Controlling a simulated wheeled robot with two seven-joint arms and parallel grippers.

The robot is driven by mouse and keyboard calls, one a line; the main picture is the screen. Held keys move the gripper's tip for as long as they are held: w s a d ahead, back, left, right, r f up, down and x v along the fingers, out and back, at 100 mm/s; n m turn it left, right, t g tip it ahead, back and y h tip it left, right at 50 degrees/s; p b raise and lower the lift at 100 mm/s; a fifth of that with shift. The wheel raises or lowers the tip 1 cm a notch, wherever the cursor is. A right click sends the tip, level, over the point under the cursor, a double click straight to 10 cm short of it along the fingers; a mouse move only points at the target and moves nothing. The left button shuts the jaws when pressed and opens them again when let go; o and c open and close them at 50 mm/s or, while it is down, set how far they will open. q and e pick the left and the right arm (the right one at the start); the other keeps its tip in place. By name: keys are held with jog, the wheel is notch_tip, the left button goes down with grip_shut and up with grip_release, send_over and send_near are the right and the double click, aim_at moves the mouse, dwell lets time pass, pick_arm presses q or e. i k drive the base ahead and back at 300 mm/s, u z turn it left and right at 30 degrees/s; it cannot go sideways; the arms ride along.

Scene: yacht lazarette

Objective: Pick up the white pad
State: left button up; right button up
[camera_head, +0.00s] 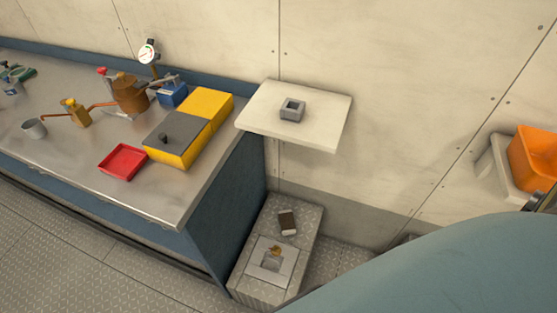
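No thing stands out clearly as the white pad. A small block, dark brown with a white end (287,222), lies on the raised grey step (248,287) beside the counter. In front of it on the same step is a flat pale square plate (257,262) with a recess and a small brass-coloured piece (275,251) at it. A white wall shelf (325,118) above holds a grey square block with a hollow top (291,110). Neither of my grippers can be made out in the head view.
The metal counter (75,165) holds a red tray (122,162), a yellow box with a grey lid (175,139), a copper pot (129,96) with a gauge, and a grey cup (34,128). An orange bin (535,157) is at right. A large teal shape covers the lower right.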

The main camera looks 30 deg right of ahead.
aim_at(287, 222)
jog(key=z, duration=1.05)
jog(key=k, duration=1.15)
jog(key=u, duration=1.05)
